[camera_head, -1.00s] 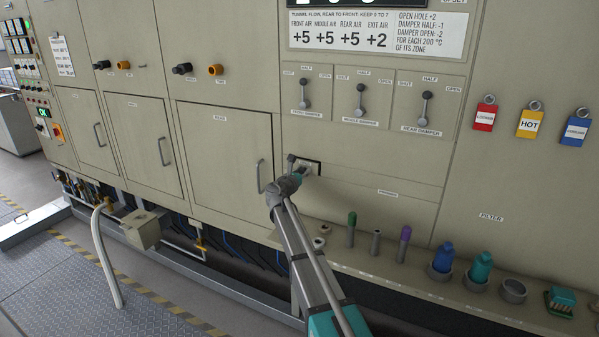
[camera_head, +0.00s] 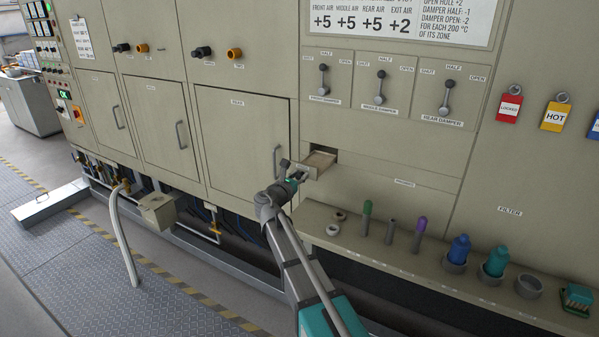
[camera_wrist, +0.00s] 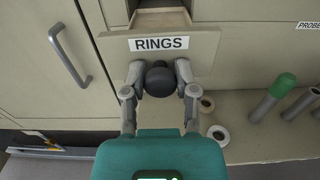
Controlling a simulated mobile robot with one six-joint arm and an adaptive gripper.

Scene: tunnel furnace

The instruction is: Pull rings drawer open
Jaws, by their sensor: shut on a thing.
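The rings drawer (camera_wrist: 205,42) has a beige front with a RINGS label and a dark round knob. In the wrist view it stands out from the cabinet, with part of its inside showing above the front. In the head view the drawer (camera_head: 319,160) sticks out of its dark slot below the damper levers. My gripper (camera_wrist: 160,78) is shut on the drawer's knob, one finger on each side. In the head view my gripper (camera_head: 290,171) is at the drawer's front. I cannot see whether anything lies in the drawer.
A ledge below holds two pale rings (camera_head: 333,229), a green-topped tool (camera_head: 366,217), a purple-topped tool (camera_head: 419,233) and bottles in cups (camera_head: 457,250). A cabinet door handle (camera_wrist: 70,54) is just left of the drawer. The floor in front (camera_head: 80,260) is mostly clear.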

